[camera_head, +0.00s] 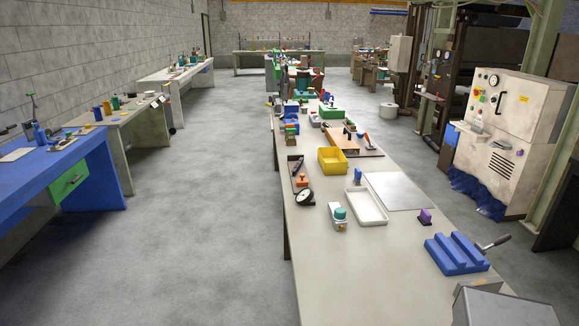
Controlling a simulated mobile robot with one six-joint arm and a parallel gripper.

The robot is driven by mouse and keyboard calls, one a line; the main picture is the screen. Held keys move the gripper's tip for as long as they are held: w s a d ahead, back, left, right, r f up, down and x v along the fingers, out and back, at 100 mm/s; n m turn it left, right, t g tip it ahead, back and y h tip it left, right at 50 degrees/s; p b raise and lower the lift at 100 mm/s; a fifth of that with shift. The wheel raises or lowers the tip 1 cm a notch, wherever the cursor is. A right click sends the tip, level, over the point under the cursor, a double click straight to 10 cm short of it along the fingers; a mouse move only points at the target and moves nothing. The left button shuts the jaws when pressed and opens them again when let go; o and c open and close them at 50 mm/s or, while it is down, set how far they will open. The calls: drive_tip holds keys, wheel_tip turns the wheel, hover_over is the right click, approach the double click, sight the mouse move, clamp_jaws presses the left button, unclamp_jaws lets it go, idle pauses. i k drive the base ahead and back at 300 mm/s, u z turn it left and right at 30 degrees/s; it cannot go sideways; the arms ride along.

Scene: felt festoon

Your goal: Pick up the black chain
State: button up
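I cannot pick out a black chain with certainty. A long dark object (297,168) lies at the left edge of the long table (360,275), in or on a dark tray. It is too small to tell whether it is a chain. A round black object with a pale face (305,198) lies just in front of it, near the same edge. My gripper is not in view.
The long table also bears a yellow bin (332,168), a white tray (365,220), a grey plate (398,190), a blue ribbed block (456,258) and a green-topped item (339,214). A blue bench (90,150) stands left. The floor aisle (205,210) between is clear.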

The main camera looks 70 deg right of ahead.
sight(297, 168)
drive_tip(key=z, duration=0.3)
drive_tip(key=i, duration=0.95)
drive_tip(key=z, duration=0.5)
drive_tip(key=i, duration=1.05)
drive_tip(key=z, duration=0.65)
drive_tip(key=i, duration=0.85)
drive_tip(key=z, duration=0.4)
drive_tip(key=i, duration=0.6)
drive_tip(key=z, duration=0.25)
